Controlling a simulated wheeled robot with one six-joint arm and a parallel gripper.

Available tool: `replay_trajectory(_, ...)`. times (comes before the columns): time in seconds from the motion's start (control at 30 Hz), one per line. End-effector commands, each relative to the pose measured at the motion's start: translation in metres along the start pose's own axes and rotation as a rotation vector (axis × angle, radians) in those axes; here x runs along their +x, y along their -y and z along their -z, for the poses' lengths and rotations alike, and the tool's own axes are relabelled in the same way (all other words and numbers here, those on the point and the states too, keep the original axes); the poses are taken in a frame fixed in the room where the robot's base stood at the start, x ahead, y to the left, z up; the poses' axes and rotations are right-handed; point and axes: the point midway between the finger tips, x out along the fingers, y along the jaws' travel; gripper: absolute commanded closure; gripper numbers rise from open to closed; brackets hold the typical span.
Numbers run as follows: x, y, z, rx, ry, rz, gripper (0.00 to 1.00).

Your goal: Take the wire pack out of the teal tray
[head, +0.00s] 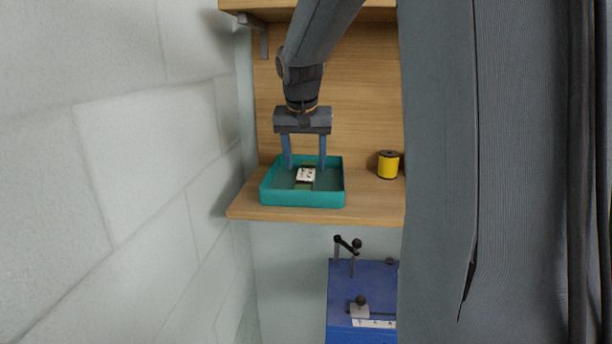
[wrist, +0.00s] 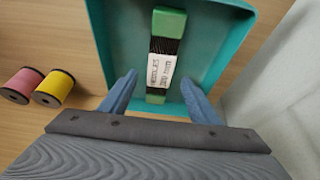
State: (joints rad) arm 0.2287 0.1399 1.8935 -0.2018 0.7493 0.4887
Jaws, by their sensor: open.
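The wire pack (wrist: 161,60) lies in the teal tray (head: 303,196). It is a narrow bundle of dark strands with green ends and a white printed label. In the head view the white label of the pack (head: 306,174) shows between my fingers. The tray's wall also shows in the wrist view (wrist: 103,42). My gripper (head: 305,166) is open and points down over the tray. In the wrist view my gripper's fingertips (wrist: 159,76) stand on either side of the pack, apart from it. I cannot tell how far they are above the tray floor.
The tray stands on a wooden shelf (head: 370,204) near its left end, by a pale block wall (head: 160,130). A yellow spool (head: 388,165) stands to the right; a pink spool (wrist: 25,83) shows beside it in the wrist view. A blue device (head: 362,285) is below.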

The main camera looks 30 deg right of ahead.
Motion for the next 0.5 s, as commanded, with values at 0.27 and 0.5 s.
replay_trajectory(0.27,0.029,-0.001,-0.002,0.0,0.001,-0.001,0.44)
replay_trajectory(0.5,0.031,0.0,-0.002,0.0,0.0,0.0,0.44)
